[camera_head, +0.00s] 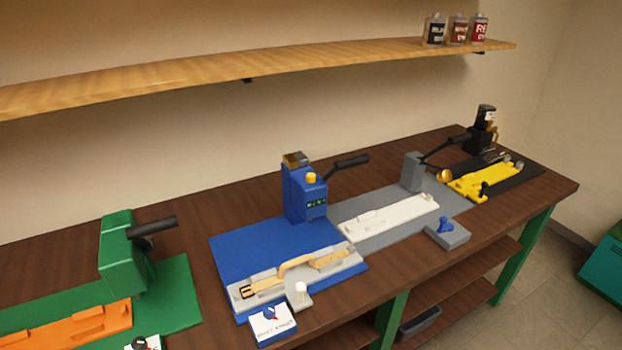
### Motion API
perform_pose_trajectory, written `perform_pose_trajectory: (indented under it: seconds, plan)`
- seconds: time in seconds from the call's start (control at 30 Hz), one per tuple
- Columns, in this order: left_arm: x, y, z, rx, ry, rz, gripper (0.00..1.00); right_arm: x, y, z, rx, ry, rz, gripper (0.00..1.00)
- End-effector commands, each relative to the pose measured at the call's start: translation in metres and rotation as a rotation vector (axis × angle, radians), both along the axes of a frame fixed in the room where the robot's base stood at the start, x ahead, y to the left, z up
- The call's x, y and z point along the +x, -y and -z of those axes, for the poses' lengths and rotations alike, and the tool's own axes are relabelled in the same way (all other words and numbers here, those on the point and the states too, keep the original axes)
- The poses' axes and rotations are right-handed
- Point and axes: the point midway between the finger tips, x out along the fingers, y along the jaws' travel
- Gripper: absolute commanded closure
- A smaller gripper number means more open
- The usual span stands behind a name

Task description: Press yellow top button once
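A yellow top button (311,177) sits on the upper front of a blue machine (303,200) near the middle of the bench. A black lever (348,161) sticks out to the right of the machine. In front, a grey fixture (340,274) holds a tan strap with a buckle (265,287) on the blue base plate (226,259). Neither of my grippers is in the head view.
A green machine (122,252) with an orange fixture (75,325) stands left. A grey station with a white fixture (388,217), and a black one with a yellow fixture (490,181), stand right. A wooden shelf (200,78) runs above the bench.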

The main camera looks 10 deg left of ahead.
Motion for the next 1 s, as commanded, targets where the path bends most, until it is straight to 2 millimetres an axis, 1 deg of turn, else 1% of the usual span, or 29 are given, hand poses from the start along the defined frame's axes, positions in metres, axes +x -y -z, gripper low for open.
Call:
perform_pose_trajectory:
  seconds: [0.03, 0.07, 0.1, 1.0]
  plan:
    - [-0.0002, 0.0000, 0.0000, 0.000, 0.000, 0.000, 0.94, 0.0000, 0.0001, 0.0000, 0.000, 0.000, 0.000, 0.64]
    - [-0.0002, 0.0000, 0.0000, 0.000, 0.000, 0.000, 0.99, 0.0000, 0.0001, 0.0000, 0.000, 0.000, 0.000, 0.64]
    - [-0.0002, 0.0000, 0.0000, 0.000, 0.000, 0.000, 1.00, -0.0001, 0.0001, 0.0000, 0.000, 0.000, 0.000, 0.64]
    - [-0.0008, -0.0003, 0.0001, 0.000, -0.002, 0.000, 1.00, -0.0002, 0.0002, 0.0000, 0.000, 0.000, 0.000, 0.64]
